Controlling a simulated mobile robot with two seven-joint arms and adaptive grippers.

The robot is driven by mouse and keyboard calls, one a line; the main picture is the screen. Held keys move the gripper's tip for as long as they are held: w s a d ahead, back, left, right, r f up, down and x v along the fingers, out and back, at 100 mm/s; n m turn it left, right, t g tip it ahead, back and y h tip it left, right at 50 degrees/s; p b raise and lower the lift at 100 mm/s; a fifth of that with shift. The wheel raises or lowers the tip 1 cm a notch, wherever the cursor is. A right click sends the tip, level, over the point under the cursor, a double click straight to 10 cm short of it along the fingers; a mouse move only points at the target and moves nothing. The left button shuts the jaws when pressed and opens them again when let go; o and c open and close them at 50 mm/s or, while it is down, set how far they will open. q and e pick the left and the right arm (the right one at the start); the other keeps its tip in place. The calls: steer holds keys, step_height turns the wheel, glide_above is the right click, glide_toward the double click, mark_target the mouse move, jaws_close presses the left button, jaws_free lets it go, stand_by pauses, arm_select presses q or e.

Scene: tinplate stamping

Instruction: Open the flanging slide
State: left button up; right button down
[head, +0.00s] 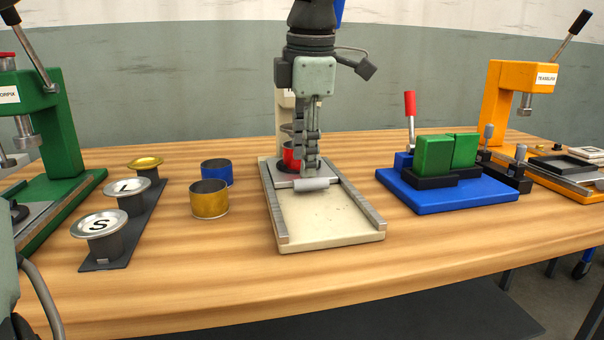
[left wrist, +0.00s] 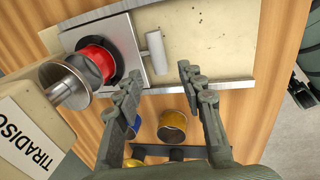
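The cream flanging machine (head: 330,225) stands mid-table, with rails along its long base. Its slide (left wrist: 110,50) is a grey plate at the back end, under the press head. A red ring-shaped can body (left wrist: 97,62) sits on the plate; it also shows in the head view (head: 291,155). The slide's pale bar handle (head: 312,184) points to the front. My left gripper (head: 310,170) hangs just above and behind the handle. In the left wrist view its fingers (left wrist: 162,75) are apart and empty, with the handle (left wrist: 157,53) seen between their tips. My right gripper is out of view.
The front of the base between the rails is clear. Blue (head: 216,172) and yellow (head: 209,198) cans stand to its left, beside a dark rack (head: 120,250) of stamped pieces. A blue fixture (head: 450,195) with green blocks is to the right. Green (head: 60,130) and orange (head: 497,100) presses flank the table.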

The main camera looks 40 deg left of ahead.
mark_target(303, 180)
arm_select(q)
steer(key=shift+w+a+f, duration=0.15)
steer(key=shift+a+f, duration=0.05)
steer(key=shift+f, duration=0.85)
steer(key=shift+w+a+f, duration=0.1)
steer(key=shift+a+f, duration=0.1)
steer(key=shift+f, duration=0.8)
jaws_close()
